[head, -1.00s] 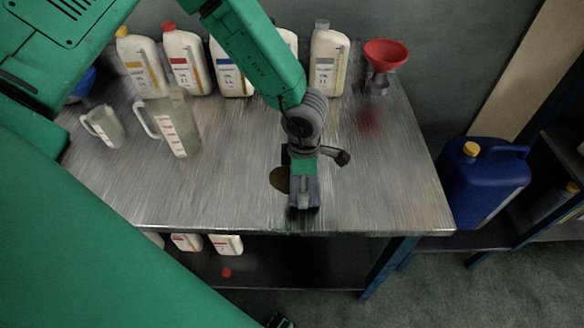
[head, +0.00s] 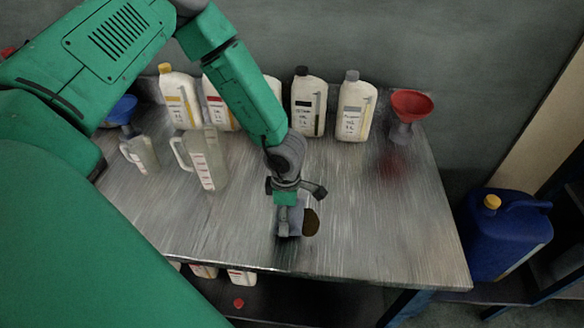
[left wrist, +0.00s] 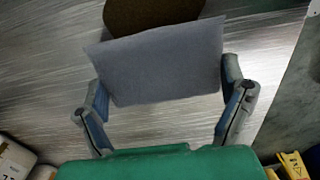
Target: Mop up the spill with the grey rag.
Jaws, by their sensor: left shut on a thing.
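My left gripper (head: 289,225) is shut on the grey rag (left wrist: 163,65) and holds it low over the metal table, toward the front edge. In the left wrist view the rag spans between the two fingers (left wrist: 165,108). In the head view the rag (head: 296,216) is mostly hidden by the gripper. The spill, a dark brown patch (head: 311,222), lies on the tabletop just right of the rag. In the left wrist view the spill (left wrist: 150,12) shows beyond the rag, partly covered by it. I cannot tell whether the rag touches the table. My right gripper is not in view.
Several oil bottles (head: 355,108) line the back of the table (head: 370,220). A red funnel (head: 411,105) stands at the back right. Two clear jugs (head: 205,160) stand at left. A blue canister (head: 506,235) stands right of the table. The table's right front is clear.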

